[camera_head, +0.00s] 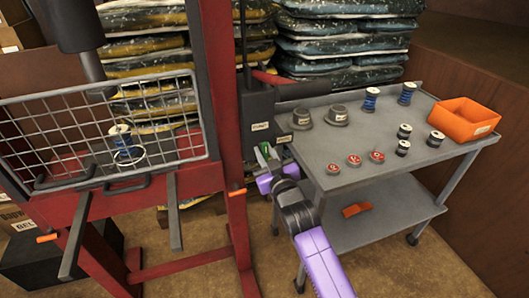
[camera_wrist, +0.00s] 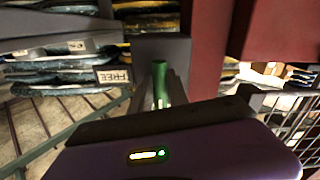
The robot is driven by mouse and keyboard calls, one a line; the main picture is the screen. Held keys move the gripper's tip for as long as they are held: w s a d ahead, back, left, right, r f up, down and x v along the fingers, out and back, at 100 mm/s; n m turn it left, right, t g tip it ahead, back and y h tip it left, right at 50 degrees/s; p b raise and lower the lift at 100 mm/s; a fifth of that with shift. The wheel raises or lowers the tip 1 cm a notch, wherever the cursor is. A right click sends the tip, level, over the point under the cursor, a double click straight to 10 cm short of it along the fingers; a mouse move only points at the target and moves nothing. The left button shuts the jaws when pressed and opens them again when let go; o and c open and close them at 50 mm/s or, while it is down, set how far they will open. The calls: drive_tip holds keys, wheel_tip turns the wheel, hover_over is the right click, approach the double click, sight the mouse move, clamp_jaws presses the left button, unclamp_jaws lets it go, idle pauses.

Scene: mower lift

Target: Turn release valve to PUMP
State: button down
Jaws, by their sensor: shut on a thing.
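The dark pump body (camera_head: 258,108) stands beside the red press frame's right post, with a small pale label on it. The release valve's green handle (camera_wrist: 160,82) sticks up in the middle of the wrist view, and a bit of green (camera_head: 264,148) shows in the head view. My gripper (camera_head: 267,160) is shut on the green handle, low on the pump body. A label reading FREE (camera_wrist: 114,76) is left of the handle in the wrist view.
A grey cart (camera_head: 345,208) stands close to the right of my arm, with spools, red-topped discs and an orange bin (camera_head: 465,119) on it. The red press frame (camera_head: 212,80) and its mesh guard (camera_head: 60,125) are left. Stacked bags are behind.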

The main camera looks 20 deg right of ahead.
drive_tip(key=c, duration=1.4)
unclamp_jaws()
drive_tip(key=shift+c, duration=0.2)
drive_tip(key=s, duration=0.8)
drive_tip(key=shift+w, duration=0.1)
